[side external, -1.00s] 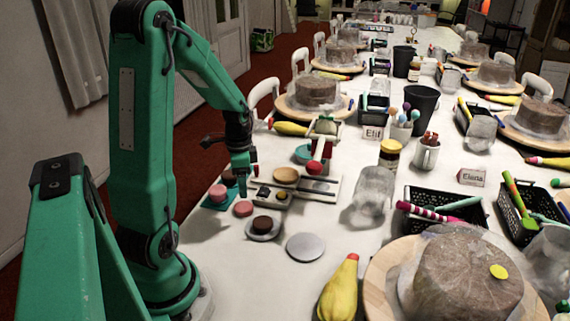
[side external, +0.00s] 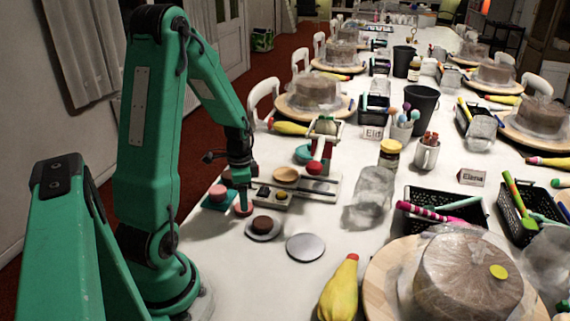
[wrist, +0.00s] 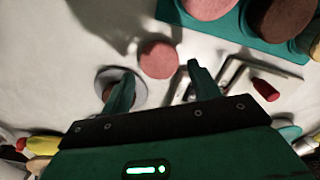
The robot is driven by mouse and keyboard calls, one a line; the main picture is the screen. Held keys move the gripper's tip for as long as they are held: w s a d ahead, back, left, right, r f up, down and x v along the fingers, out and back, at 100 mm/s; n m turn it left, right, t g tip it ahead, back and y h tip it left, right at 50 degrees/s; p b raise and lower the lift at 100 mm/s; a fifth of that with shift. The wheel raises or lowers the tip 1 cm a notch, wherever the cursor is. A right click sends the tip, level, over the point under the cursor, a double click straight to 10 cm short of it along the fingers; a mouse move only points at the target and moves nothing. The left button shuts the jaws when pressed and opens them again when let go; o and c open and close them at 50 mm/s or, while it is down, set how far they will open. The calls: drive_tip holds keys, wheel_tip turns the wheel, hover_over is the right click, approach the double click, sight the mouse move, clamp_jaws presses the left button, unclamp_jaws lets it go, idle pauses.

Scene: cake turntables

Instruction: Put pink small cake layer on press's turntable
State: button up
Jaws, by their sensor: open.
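A small pink cake layer (side external: 241,211) lies on the white table; in the wrist view it (wrist: 158,60) shows just ahead of and between my fingertips. My gripper (side external: 243,203) points down at this layer, its fingers open and empty; in the wrist view its fingers (wrist: 160,72) stand apart. I cannot tell whether they touch the layer. The press, with a red knob (side external: 314,168), stands behind to the right.
A teal tray (wrist: 245,28) holds a larger pink layer (wrist: 207,6) and a brown one. A brown layer (side external: 262,223) sits on a grey disc close by on the right. A bare grey disc (side external: 305,247) and a yellow piping bag (side external: 340,290) lie nearer the front.

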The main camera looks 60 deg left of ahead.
drive_tip(key=shift+f, duration=1.65)
drive_tip(key=shift+c, duration=0.2)
drive_tip(key=c, duration=0.7)
drive_tip(key=shift+r, duration=0.15)
drive_tip(key=shift+c, duration=0.2)
drive_tip(key=shift+r, duration=0.8)
drive_tip(key=r, duration=0.1)
drive_tip(key=d+r, duration=0.1)
drive_tip(key=shift+w+r, duration=0.1)
drive_tip(key=shift+r, duration=0.3)
drive_tip(key=w+d+r, duration=0.1)
drive_tip(key=d+r, duration=0.5)
drive_tip(key=d, duration=0.4)
drive_tip(key=shift+w+d+r, duration=0.15)
drive_tip(key=shift+w+d, duration=0.15)
drive_tip(key=shift+w, duration=0.05)
drive_tip(key=shift+w, duration=0.1)
